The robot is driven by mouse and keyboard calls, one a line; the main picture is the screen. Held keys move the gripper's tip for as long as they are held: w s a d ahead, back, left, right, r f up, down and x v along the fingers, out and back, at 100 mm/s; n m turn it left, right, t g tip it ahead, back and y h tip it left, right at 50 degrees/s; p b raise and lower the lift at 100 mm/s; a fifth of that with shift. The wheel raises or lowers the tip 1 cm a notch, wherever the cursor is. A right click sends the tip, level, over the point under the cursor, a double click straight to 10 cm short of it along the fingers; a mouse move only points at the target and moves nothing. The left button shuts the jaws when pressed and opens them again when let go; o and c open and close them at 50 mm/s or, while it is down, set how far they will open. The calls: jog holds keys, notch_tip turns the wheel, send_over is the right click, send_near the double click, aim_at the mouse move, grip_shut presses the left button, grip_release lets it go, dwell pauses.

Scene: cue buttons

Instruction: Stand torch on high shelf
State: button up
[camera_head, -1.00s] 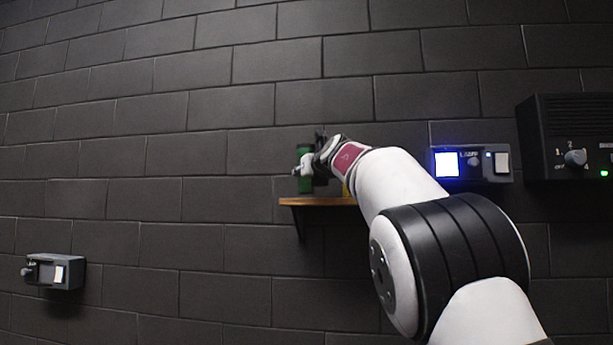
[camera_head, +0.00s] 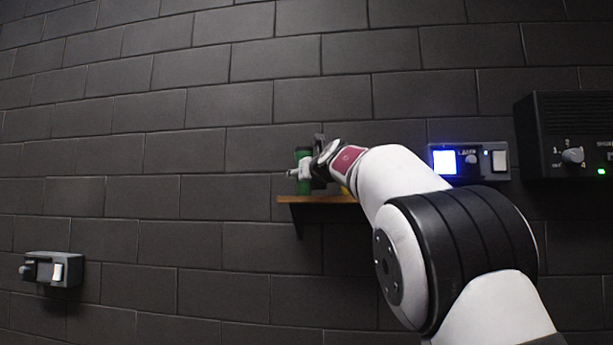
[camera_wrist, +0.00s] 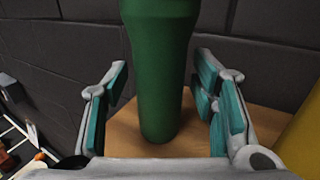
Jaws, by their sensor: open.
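The green torch (camera_head: 304,172) stands upright on the wooden wall shelf (camera_head: 318,199). The wrist view shows the torch (camera_wrist: 160,80) large, its lower end on the shelf top (camera_wrist: 125,140) and its upper end out of frame. My gripper (camera_head: 306,172) is at the torch in the head view, partly hiding it. In the wrist view my gripper (camera_wrist: 162,100) is open, with one teal-padded finger on each side of the torch. Gaps show between the pads and the torch.
A yellow object (camera_wrist: 303,140) stands on the shelf right of the torch, mostly out of frame. A lit blue-and-white switch box (camera_head: 468,162) and a black dial panel (camera_head: 570,140) are on the wall to the right. A small grey box (camera_head: 52,268) is at lower left.

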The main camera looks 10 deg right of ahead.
jog(key=shift+s+r, duration=0.15)
jog(key=shift+s, duration=0.25)
jog(key=s, duration=1.1)
jog(key=shift+d+b, duration=0.45)
jog(key=shift+s, duration=0.1)
jog(key=s+d+f+m+h, duration=0.2)
jog(key=s+d+m+h, duration=0.3)
jog(key=s+m, duration=0.65)
jog(key=s+d+f+m+g+h, duration=0.1)
jog(key=s+d+f+m+g, duration=0.15)
jog(key=f+m, duration=0.4)
jog(key=s+d+f+m+g+h, duration=0.1)
jog(key=s+d+f+m, duration=0.1)
jog(key=s+f+m, duration=0.4)
jog(key=s+a+f+m+g+y, duration=0.3)
jog(key=s+a+f+m+g, duration=0.1)
jog(key=s+f, duration=0.6)
jog(key=s+a+f+m+g+y, duration=0.2)
jog(key=s+a+f+m+g, duration=0.3)
jog(key=s+f+m, duration=0.3)
notch_tip(320, 180, down, 7)
jog(key=s+a, duration=0.1)
jog(key=s, duration=0.2)
jog(key=shift+a+m+y, duration=0.25)
jog(key=shift+m+y, duration=0.15)
